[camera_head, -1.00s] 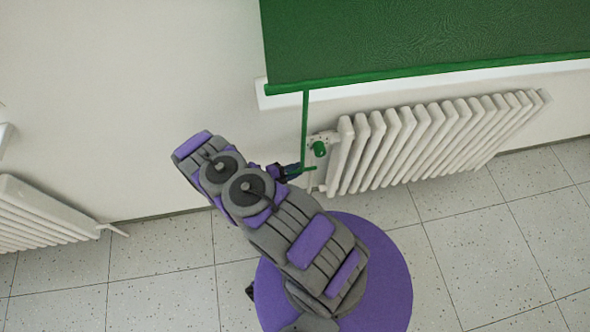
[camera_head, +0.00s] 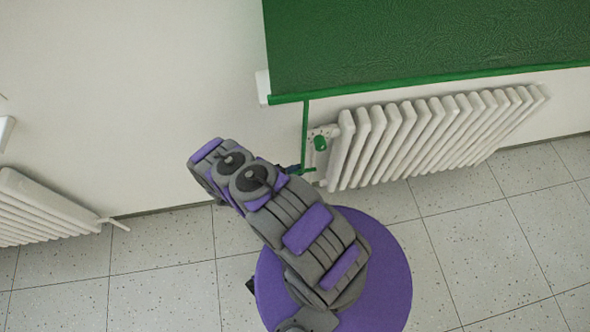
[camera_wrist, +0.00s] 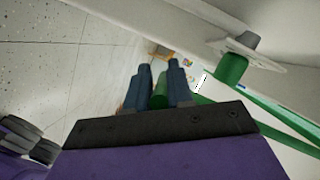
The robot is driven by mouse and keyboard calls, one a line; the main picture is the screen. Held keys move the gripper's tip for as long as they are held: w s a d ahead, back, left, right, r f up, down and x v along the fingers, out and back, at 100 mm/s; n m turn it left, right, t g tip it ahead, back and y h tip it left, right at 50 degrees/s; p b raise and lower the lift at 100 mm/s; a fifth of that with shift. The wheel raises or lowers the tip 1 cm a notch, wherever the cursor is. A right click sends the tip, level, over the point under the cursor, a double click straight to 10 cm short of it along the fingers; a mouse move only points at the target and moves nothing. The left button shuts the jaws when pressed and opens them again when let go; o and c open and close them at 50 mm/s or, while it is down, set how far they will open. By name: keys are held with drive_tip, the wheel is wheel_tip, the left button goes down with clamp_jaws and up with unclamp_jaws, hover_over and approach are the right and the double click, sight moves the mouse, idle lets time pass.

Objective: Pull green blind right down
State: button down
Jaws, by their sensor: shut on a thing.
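The green blind (camera_head: 430,40) hangs at the top right of the head view, over the wall above a radiator. Its bottom bar (camera_head: 430,83) runs across its lower edge, slightly tilted in the picture. A thin green pull rod (camera_head: 305,125) hangs down from the bar's left end. My gripper (camera_head: 294,170) is at the rod's lower end, mostly hidden behind my arm. In the wrist view, my gripper's two dark blue fingers (camera_wrist: 159,88) are shut on a green piece (camera_wrist: 160,89) of the pull handle between them.
A white radiator (camera_head: 435,135) with a green valve knob (camera_head: 320,143) stands just right of the rod, close to my gripper. Another radiator (camera_head: 40,210) is at the left. The white sill end (camera_head: 262,86) shows beside the bar. Tiled floor (camera_head: 165,265) is clear around my base.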

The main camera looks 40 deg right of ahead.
drive_tip(key=shift+s+f, duration=0.2)
drive_tip(key=shift+f, duration=0.05)
drive_tip(key=c, duration=1.5)
unclamp_jaws()
drive_tip(key=o, duration=0.4)
drive_tip(key=shift+d+f, duration=0.1)
drive_tip(key=shift+d, duration=0.05)
drive_tip(key=shift+w, duration=0.1)
drive_tip(key=shift+a, duration=0.2)
drive_tip(key=shift+w+a+r, duration=0.15)
drive_tip(key=shift+a+r, duration=0.05)
drive_tip(key=p+v, duration=0.2)
drive_tip(key=v, duration=1.4)
drive_tip(key=shift+a, duration=0.3)
drive_tip(key=shift+w, duration=0.15)
